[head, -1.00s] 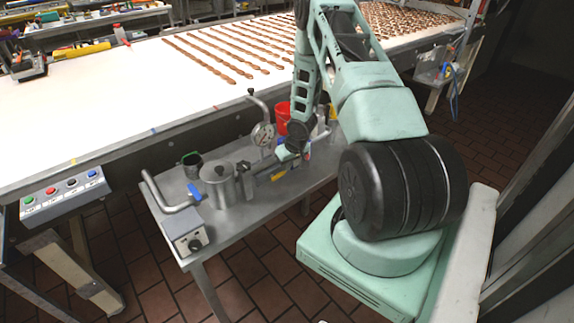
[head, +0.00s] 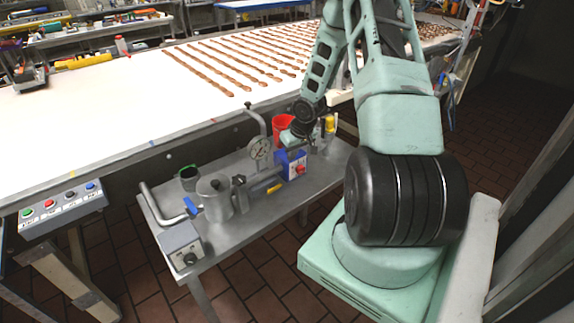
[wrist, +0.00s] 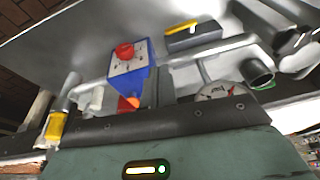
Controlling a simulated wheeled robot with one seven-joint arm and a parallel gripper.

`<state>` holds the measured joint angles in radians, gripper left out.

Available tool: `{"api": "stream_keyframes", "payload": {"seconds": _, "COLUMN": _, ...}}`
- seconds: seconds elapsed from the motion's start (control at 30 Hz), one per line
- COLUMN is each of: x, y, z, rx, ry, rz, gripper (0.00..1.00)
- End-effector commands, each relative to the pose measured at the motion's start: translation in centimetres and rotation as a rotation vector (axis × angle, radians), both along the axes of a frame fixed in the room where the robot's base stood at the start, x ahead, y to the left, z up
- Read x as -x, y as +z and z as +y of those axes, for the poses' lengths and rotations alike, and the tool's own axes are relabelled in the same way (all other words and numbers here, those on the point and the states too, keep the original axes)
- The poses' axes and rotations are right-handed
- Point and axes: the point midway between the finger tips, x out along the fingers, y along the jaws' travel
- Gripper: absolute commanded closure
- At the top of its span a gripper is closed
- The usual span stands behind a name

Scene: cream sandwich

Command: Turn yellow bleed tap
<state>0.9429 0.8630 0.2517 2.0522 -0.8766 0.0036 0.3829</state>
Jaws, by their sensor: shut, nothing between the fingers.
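The yellow tap handle (head: 275,188) lies low on the metal side table, just in front of the blue box. In the wrist view the yellow handle (wrist: 182,27) lies along the top of a dark grey block, near the upper edge. My gripper (head: 289,140) hangs above and behind the blue box, apart from the yellow handle. It is shut and empty. Its fingertips are hard to make out in either view.
A blue box (head: 291,166) with a red knob stands close to my gripper. The conveyor (head: 110,105) runs behind.

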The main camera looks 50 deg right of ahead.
Motion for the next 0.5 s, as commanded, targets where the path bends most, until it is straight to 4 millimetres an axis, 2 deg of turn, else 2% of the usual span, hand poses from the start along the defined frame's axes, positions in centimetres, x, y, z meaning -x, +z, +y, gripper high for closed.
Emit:
{"api": "stream_keyframes", "payload": {"seconds": 0.13, "x": 0.6, "y": 1.3, "z": -0.3, "rx": -0.001, "ry": -0.002, "rz": 0.0, "gripper": 1.0}}
{"api": "stream_keyframes", "payload": {"seconds": 0.17, "x": 0.6, "y": 1.5, "z": -0.4, "rx": -0.001, "ry": -0.002, "rz": 0.0, "gripper": 0.94}}
{"api": "stream_keyframes", "payload": {"seconds": 0.43, "x": 0.9, "y": 1.0, "z": -0.1, "rx": 0.067, "ry": 0.02, "rz": 0.031, "gripper": 0.19}}
{"api": "stream_keyframes", "payload": {"seconds": 0.5, "x": 1.1, "y": 0.9, "z": 0.3, "rx": 0.099, "ry": 0.028, "rz": 0.044, "gripper": 0.18}}
